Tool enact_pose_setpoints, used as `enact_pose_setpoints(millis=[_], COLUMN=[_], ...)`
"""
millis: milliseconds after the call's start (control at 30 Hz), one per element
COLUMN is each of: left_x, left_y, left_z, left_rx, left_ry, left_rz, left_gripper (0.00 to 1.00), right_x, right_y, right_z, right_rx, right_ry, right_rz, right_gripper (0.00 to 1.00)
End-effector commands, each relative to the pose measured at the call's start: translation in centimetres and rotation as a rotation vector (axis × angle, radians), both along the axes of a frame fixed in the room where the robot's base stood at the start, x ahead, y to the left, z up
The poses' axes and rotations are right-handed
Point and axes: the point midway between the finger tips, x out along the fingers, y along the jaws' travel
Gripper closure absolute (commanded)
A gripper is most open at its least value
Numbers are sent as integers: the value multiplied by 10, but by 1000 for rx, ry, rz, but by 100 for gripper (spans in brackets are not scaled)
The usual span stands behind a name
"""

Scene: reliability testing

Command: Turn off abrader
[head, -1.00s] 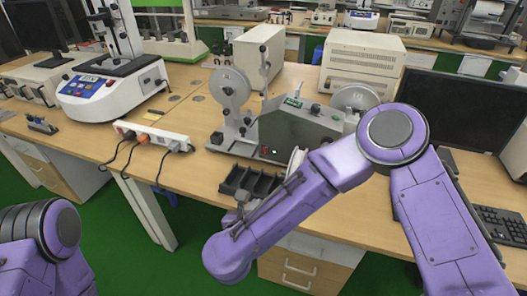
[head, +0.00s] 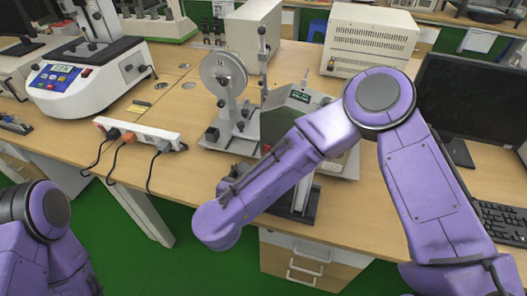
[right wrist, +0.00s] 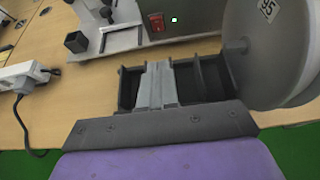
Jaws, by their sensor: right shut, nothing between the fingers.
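The abrader (head: 288,117) is a grey machine with a small lit display and a large grey disc on its left side. My right forearm hides its lower front in the head view. In the right wrist view the grey front panel (right wrist: 205,15) shows a red rocker switch (right wrist: 157,22) beside a lit green light. My right gripper (right wrist: 157,66) is shut and empty, below the switch in that view and apart from it. Black slotted parts flank its grey fingers; I cannot tell whether they are mine. My left gripper is out of view.
A power strip (head: 140,133) with plugs and cables lies left of the abrader. A monitor (head: 470,105) stands at right. Bare tabletop lies between the strip and abrader.

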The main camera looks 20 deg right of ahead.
Motion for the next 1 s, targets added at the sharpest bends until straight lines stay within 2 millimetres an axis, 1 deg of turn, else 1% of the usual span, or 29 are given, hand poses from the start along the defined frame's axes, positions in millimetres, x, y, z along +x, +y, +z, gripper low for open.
enact_pose_setpoints(millis=[167, 500, 600, 700, 800, 1000], left_x=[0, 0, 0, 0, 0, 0], left_y=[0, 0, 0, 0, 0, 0], left_z=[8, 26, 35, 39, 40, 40], left_rx=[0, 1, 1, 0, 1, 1], left_ry=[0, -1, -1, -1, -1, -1], left_rz=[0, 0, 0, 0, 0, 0], left_gripper=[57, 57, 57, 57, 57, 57], right_x=[19, 75, 90, 100, 105, 107], right_y=[-14, -50, -60, -66, -69, -70], right_z=[-9, -40, -35, -35, -35, -36], right_rx=[-1, -1, 0, 0, -2, -2], right_ry=[3, 2, 0, 1, 1, 1], right_rz=[-3, 0, 0, 3, 3, 5], right_gripper=[100, 100, 100, 100, 100, 100])
